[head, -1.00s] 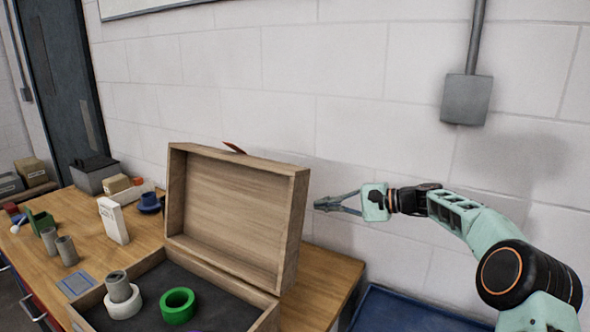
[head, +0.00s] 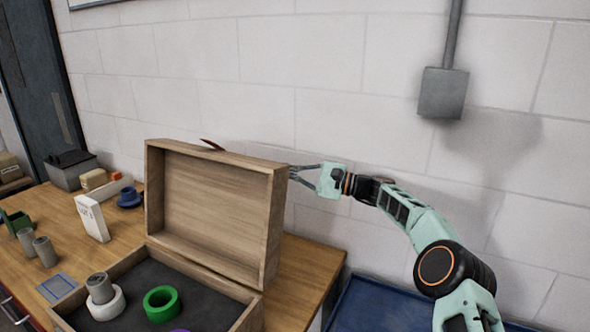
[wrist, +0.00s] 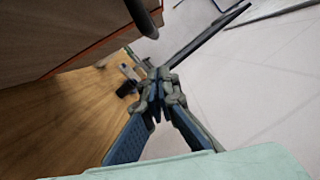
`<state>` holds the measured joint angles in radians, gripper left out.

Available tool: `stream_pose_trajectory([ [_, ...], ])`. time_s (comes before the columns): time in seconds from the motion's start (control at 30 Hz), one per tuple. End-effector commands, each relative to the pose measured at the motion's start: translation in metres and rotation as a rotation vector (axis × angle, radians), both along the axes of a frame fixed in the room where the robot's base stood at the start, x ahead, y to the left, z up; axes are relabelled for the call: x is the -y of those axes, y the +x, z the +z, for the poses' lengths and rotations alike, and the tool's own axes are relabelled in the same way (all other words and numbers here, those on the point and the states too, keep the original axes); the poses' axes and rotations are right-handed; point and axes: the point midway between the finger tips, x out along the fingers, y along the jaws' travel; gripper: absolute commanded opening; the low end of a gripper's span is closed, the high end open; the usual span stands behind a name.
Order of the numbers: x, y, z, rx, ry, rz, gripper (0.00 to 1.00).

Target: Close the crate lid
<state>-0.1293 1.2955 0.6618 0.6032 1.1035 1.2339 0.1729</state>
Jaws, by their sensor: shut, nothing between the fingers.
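The wooden crate (head: 248,315) stands on the bench with its lid (head: 215,212) raised, open side toward the head camera. A brown strap-like piece (head: 212,145) shows at the lid's top edge. My gripper (head: 292,172) is shut and empty, at the lid's right edge near its upper corner in the head view; its tips are partly hidden by the lid. In the wrist view my gripper (wrist: 158,88) has its fingertips together, apart from the brown lid (wrist: 60,35) at upper left.
In the crate lie a green ring (head: 162,303), a white roll (head: 106,305) and a grey cylinder (head: 100,287). A white box (head: 92,218) and a blue spool (head: 130,197) stand left on the bench (head: 310,262). The wall is close behind.

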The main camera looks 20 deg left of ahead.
Motion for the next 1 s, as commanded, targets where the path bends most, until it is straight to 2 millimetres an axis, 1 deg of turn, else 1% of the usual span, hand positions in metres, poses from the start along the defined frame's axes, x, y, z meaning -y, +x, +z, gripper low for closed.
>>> stream_pose_trajectory([
  [0.1,0.001,-0.006,0.005,0.000,0.000,-0.001,0.00],
  [0.5,-0.001,-0.027,0.014,0.001,-0.001,-0.002,0.00],
  [0.7,-0.002,-0.030,0.014,0.001,-0.001,-0.002,0.00],
  [1.0,-0.002,-0.030,0.014,0.001,-0.001,-0.002,0.00],
])
